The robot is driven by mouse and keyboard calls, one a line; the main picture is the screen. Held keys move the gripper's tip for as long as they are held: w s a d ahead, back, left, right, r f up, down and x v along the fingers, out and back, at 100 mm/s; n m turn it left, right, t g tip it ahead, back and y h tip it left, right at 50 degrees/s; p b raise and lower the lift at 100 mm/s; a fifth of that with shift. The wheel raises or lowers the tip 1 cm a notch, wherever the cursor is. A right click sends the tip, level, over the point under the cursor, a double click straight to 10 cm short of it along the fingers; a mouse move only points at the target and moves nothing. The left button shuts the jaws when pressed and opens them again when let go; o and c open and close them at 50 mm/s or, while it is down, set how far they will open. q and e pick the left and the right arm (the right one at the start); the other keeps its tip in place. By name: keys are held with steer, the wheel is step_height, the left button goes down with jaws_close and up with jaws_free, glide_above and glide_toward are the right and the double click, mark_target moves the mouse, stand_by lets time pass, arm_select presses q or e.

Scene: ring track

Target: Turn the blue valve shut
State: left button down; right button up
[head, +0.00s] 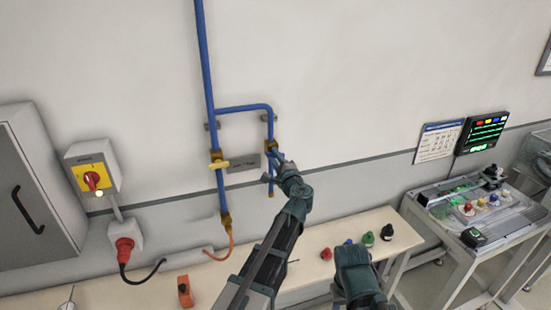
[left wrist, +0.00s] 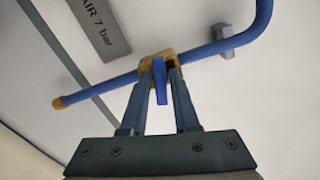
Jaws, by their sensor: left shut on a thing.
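The blue valve has a brass body (head: 270,145) on the short right-hand branch of the blue wall pipe. My left gripper (head: 275,163) is at this valve, and its fingers partly hide the handle in the head view. In the left wrist view my left gripper (left wrist: 163,85) is shut on the blue handle (left wrist: 161,82), which sits between the two fingers. There the handle points across the pipe, towards the gripper. My right arm's end (head: 355,268) is low at the front, and its fingers cannot be made out.
A yellow-handled valve (head: 218,165) sits on the main pipe to the left. A grey sign (head: 243,163) hangs between the valves. Below, a bench (head: 340,225) holds several coloured knobs. A switch box (head: 92,172) is further left.

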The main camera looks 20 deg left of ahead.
arm_select(q)
steer(key=shift+f+n, duration=0.15)
steer(key=shift+n, duration=1.45)
steer(key=c, duration=0.8)
jaws_free()
steer(key=v, duration=1.3)
steer(key=shift+s+d, duration=0.25)
steer(key=shift+s, duration=0.1)
